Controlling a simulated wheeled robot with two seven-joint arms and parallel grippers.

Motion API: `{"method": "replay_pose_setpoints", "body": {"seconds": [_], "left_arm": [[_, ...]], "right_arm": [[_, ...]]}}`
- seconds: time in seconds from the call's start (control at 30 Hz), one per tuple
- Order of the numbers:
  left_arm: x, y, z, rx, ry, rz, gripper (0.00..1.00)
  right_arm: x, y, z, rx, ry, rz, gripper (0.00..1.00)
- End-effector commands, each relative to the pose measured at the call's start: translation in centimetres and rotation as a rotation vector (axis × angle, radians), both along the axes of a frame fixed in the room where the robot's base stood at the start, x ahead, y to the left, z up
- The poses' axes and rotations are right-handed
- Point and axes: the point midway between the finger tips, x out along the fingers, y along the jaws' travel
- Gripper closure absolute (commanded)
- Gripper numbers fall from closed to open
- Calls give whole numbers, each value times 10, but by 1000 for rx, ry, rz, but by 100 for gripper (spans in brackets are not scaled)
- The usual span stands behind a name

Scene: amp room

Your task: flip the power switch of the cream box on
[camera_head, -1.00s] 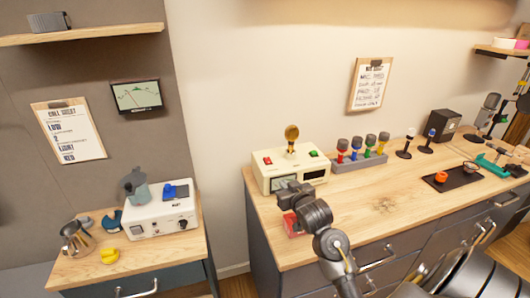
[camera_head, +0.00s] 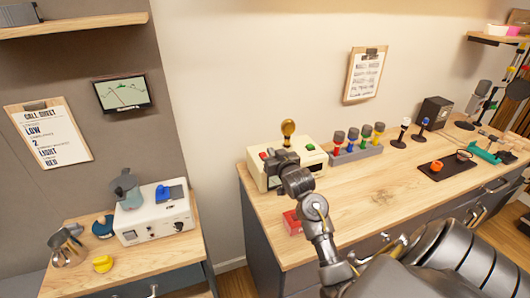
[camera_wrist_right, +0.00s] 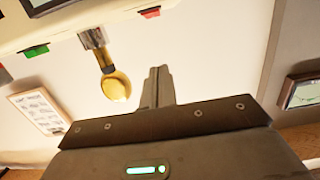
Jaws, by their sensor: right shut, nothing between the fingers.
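The cream box (camera_head: 257,173) stands on the left end of the long wooden counter. A gold-knobbed lever (camera_head: 288,128) stands up from its top, with a green button (camera_head: 310,147) to the right. In the right wrist view the lever's gold knob (camera_wrist_right: 116,86) and metal stem show near the box edge (camera_wrist_right: 75,14). My right gripper (camera_head: 279,158) is at the box's upper front and hides part of the front and top. Its fingers (camera_wrist_right: 158,86) are shut and empty, beside the gold knob with a visible gap in the wrist view. My left gripper is out of view.
A red block (camera_head: 292,222) lies on the counter before the cream box. A grey rack (camera_head: 357,153) with several coloured-banded microphones stands to its right. The white box (camera_head: 150,220) sits on the separate left cabinet. The counter's middle is clear.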

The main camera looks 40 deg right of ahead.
Motion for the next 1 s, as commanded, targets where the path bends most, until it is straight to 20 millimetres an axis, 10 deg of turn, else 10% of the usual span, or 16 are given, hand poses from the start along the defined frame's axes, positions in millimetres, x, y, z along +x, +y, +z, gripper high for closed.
{"method": "replay_pose_setpoints", "body": {"seconds": [0.33, 1.0], "left_arm": [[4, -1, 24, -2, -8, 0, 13], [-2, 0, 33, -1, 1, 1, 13]], "right_arm": [[66, -22, -6, 3, 1, 1, 100], [67, -22, -48, 0, 0, 1, 100]]}}
